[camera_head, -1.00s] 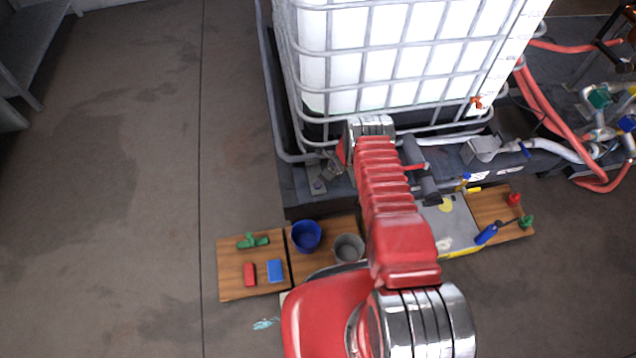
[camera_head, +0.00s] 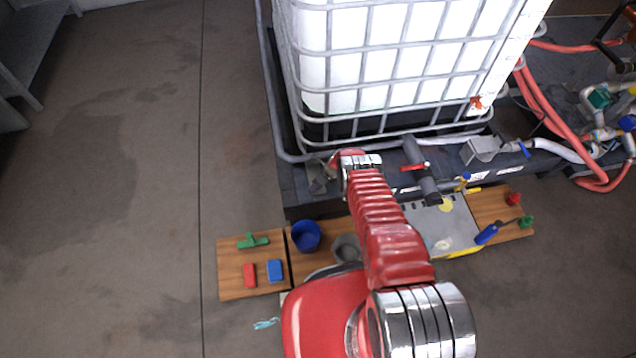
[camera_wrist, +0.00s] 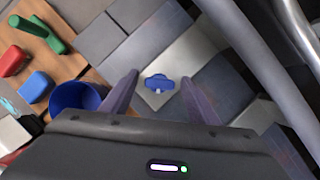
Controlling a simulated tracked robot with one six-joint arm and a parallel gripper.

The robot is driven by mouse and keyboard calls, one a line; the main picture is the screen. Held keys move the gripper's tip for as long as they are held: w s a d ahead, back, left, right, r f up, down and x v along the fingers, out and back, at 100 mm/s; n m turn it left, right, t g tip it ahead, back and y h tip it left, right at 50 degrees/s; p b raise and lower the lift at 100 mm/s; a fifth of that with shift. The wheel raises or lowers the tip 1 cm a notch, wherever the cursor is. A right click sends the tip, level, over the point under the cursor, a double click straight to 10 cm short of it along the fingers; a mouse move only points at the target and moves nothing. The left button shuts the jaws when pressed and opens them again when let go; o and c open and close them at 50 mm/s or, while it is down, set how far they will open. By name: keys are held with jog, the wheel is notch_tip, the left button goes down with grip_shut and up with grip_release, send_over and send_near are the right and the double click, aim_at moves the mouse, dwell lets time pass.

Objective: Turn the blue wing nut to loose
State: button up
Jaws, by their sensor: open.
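The blue wing nut (camera_wrist: 159,84) shows in the wrist view, on a pale plate (camera_wrist: 183,57) just beyond the fingertips. My gripper (camera_wrist: 162,88) is open, with one finger to the left of the wing nut and one to the right in the picture. The fingers look apart from it, and nothing is held. In the head view, my gripper (camera_head: 318,178) is small and partly hidden by my arm at the front edge of the dark base. I cannot make out the wing nut there.
A blue bucket (camera_head: 306,236) and grey bucket (camera_head: 346,249) stand on a wooden board. A white caged tank (camera_head: 400,60) rises behind. A grey pipe (camera_wrist: 262,50) crosses close to the right finger.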

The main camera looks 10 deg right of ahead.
jog(key=shift+a+f, duration=0.1)
jog(key=shift+f, duration=0.25)
jog(key=shift+w, duration=0.1)
jog(key=shift+c, duration=0.3)
jog(key=c, duration=1)
jog(key=shift+n+g, duration=0.3)
jog(key=shift+n, duration=0.5)
jog(key=o, duration=1.1)
jog(key=shift+c, duration=0.2)
